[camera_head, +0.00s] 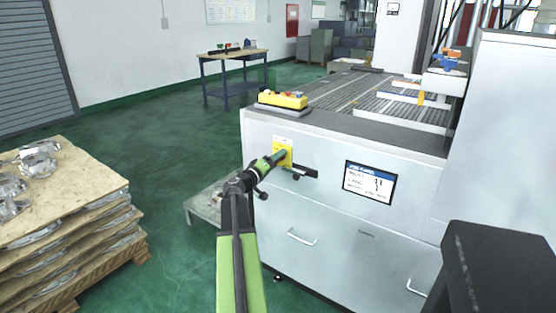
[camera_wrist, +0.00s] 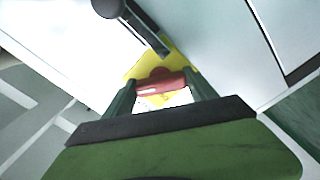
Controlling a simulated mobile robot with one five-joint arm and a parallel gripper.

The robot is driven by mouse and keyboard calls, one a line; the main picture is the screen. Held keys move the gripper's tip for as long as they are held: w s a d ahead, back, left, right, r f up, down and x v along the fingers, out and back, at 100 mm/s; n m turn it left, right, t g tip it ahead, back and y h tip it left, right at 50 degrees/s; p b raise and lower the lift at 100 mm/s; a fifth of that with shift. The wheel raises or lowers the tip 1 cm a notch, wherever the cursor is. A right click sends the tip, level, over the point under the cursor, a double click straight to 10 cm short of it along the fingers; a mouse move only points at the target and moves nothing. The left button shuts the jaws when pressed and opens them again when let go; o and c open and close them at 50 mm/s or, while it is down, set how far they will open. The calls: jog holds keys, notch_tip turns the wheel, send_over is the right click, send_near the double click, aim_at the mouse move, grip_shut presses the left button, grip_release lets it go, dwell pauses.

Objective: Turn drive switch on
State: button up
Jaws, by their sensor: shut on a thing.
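The drive switch is a red handle (camera_wrist: 160,83) on a yellow plate, seen in the wrist view. The yellow plate (camera_head: 287,145) is on the upper front of the white machine cabinet in the head view. My gripper (camera_wrist: 161,92) has its two dark green fingers on either side of the red handle, shut on it. In the head view my gripper (camera_head: 279,156) reaches the plate and hides the handle. I cannot tell the switch's exact position.
A black lever (camera_head: 305,172) projects right beside the plate. A yellow button box (camera_head: 282,99) sits on the machine top. A display screen (camera_head: 369,182) is on the front. Stacked pallets with castings (camera_head: 62,228) stand left. A workbench (camera_head: 233,77) stands behind. Green floor between is clear.

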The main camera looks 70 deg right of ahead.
jog(key=shift+a+n, duration=0.15)
jog(key=shift+n, duration=3.05)
jog(key=o, duration=1.4)
jog(key=shift+c, duration=0.2)
jog(key=shift+r, duration=0.1)
jog(key=v, duration=1.7)
jog(key=shift+a, duration=0.25)
jog(key=shift+w, duration=0.1)
